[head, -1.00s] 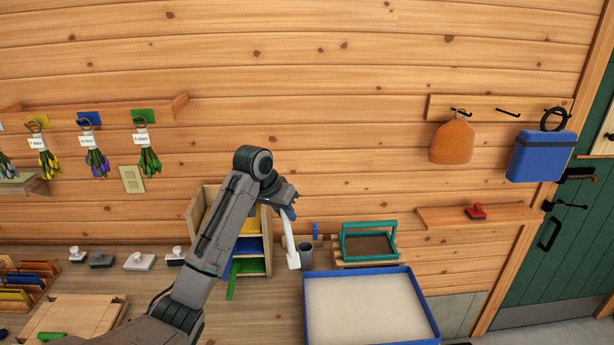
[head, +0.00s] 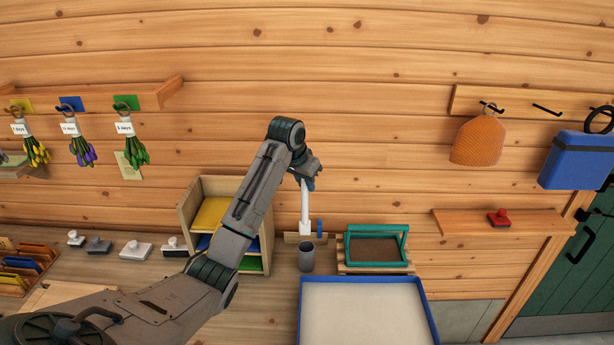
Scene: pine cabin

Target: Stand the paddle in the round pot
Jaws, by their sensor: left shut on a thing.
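The white paddle (head: 304,207) hangs nearly upright from my left gripper (head: 307,183), which is shut on its upper end. The paddle's wider lower end is close above the round pot in the picture. The round pot (head: 306,258) is a small dark grey cylinder standing on the bench, its open mouth facing up. The paddle looks outside the pot; I cannot tell exactly how far it is in front of or behind the mouth. My right gripper is not in view.
A wooden shelf unit (head: 186,207) with coloured shelves stands left of the pot, partly behind my left arm. A teal-framed piece (head: 376,230) on slatted wood is to the right. A blue-rimmed tray (head: 431,312) lies in front. Several stamps stand at left.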

